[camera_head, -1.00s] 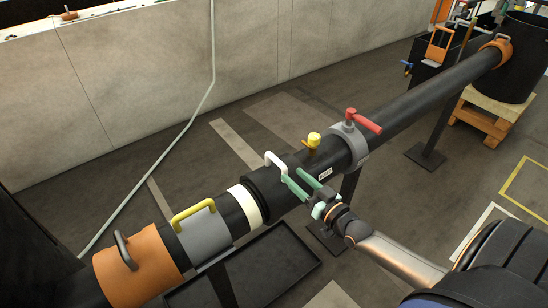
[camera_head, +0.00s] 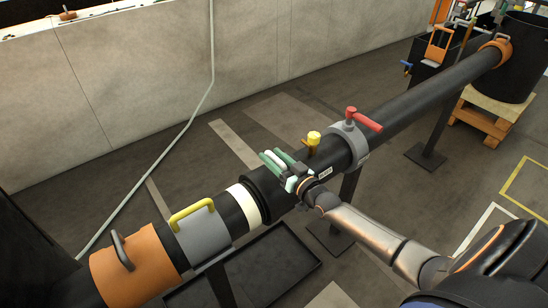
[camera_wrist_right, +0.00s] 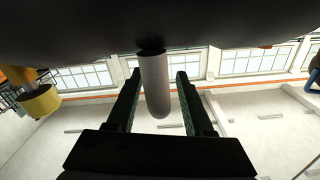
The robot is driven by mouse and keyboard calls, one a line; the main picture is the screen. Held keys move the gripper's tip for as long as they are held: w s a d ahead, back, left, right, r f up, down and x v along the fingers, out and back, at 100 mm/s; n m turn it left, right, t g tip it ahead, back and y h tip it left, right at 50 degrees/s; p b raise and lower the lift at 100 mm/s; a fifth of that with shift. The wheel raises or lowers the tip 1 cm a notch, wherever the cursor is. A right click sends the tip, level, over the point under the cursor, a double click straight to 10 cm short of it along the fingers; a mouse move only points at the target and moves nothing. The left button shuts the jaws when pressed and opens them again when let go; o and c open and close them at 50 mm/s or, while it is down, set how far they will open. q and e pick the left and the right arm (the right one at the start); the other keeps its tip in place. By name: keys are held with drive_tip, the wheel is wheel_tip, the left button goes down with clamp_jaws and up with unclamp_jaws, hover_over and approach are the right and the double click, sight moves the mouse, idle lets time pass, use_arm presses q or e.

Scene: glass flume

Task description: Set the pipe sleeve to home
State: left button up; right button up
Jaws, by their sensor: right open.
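The black pipe sleeve (camera_head: 263,187) sits around the long black pipe (camera_head: 430,95), with a ringed left end beside a cream band (camera_head: 244,203). Its white handle (camera_head: 271,159) stands up from the top and is partly hidden by my right gripper (camera_head: 277,158). My right gripper is open, with a green finger on either side of the handle. In the right wrist view the handle (camera_wrist_right: 155,85) shows as a pale grey bar between the two dark fingers, with visible gaps on both sides. My left gripper is not in view.
A yellow knob (camera_head: 313,138) and a grey clamp with a red lever (camera_head: 364,121) lie right of the gripper. A grey sleeve with a yellow handle (camera_head: 192,213) and an orange sleeve (camera_head: 138,267) lie left. A black tray (camera_head: 265,270) is below.

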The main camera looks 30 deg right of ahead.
clamp_jaws()
idle(1.3)
